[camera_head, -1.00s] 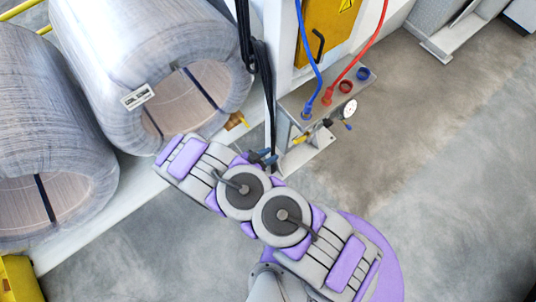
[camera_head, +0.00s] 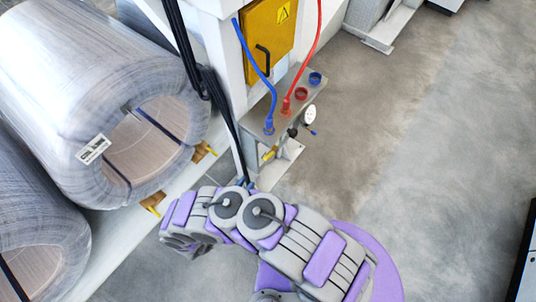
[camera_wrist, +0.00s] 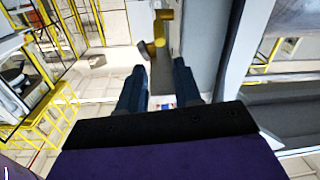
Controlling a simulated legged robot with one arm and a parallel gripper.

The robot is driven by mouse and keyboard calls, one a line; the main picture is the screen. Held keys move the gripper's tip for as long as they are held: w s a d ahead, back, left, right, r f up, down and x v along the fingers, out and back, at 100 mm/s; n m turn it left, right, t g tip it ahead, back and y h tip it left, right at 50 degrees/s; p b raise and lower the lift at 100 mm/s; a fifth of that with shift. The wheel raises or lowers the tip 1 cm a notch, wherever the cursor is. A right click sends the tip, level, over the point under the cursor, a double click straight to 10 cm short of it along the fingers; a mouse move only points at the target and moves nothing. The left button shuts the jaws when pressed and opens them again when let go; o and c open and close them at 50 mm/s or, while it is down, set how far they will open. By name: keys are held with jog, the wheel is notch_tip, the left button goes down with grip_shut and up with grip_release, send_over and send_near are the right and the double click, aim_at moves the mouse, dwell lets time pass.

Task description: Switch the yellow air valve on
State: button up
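The yellow air valve (camera_head: 270,153) is small and sits low on the near side of the grey air stand (camera_head: 264,128), below the blue hose. In the wrist view a yellow valve part (camera_wrist: 157,42) shows just beyond the fingertips, near the middle of the gap. My gripper (camera_wrist: 158,67) is open and empty, with its two dark fingers apart on either side of that gap. No contact with the valve shows. In the head view my arm hides most of the gripper. The exact handle angle is too small to tell.
A blue hose (camera_head: 258,68) and a red hose (camera_head: 307,55) plug into the stand's top. A round gauge (camera_head: 310,114) is on its right side. Large wrapped coils (camera_head: 70,95) stand to the left, with dark straps hanging nearby. The floor (camera_head: 400,170) to the right is clear.

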aim_at(270, 152)
jog(key=b+x, duration=0.3)
jog(key=x, duration=1.3)
jog(key=shift+w, duration=0.1)
jog(key=shift+c, duration=0.4)
grip_shut()
